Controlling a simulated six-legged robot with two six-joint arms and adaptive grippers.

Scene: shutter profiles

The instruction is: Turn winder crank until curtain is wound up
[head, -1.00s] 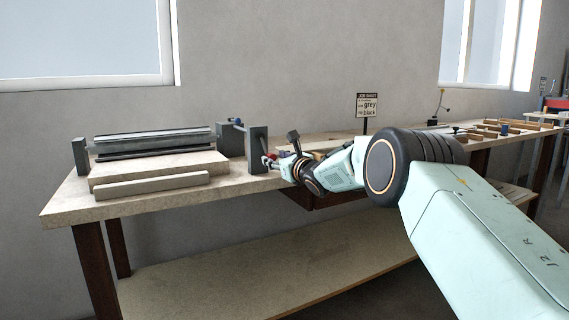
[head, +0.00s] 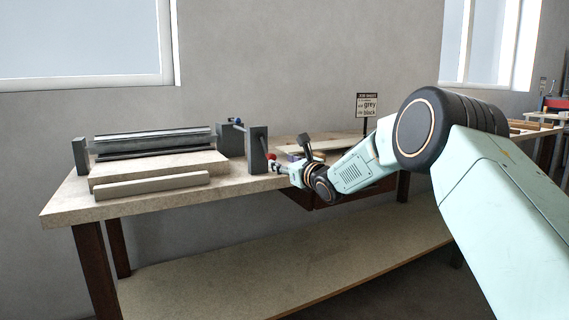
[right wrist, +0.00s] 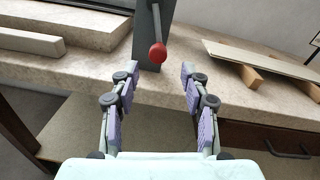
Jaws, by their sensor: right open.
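The winder stands on the left part of the workbench, with a dark roller and curtain slats (head: 150,143) lying between grey end posts. Its crank has a red knob (right wrist: 158,52), at the foot of the right grey post (head: 257,150); the knob also shows in the head view (head: 272,156). My right gripper (right wrist: 158,78) is open and empty. Its fingers point toward the red knob, which shows between and just beyond the fingertips, apart from them. In the head view the right gripper (head: 277,166) is small and close to the knob. My left gripper is not in view.
A pale board (head: 150,186) lies along the bench front before the winder. A job sheet sign (head: 367,104) stands at the back. To the right of the crank a thin panel (right wrist: 270,62) rests on wooden blocks. A lower shelf (head: 270,270) runs under the bench.

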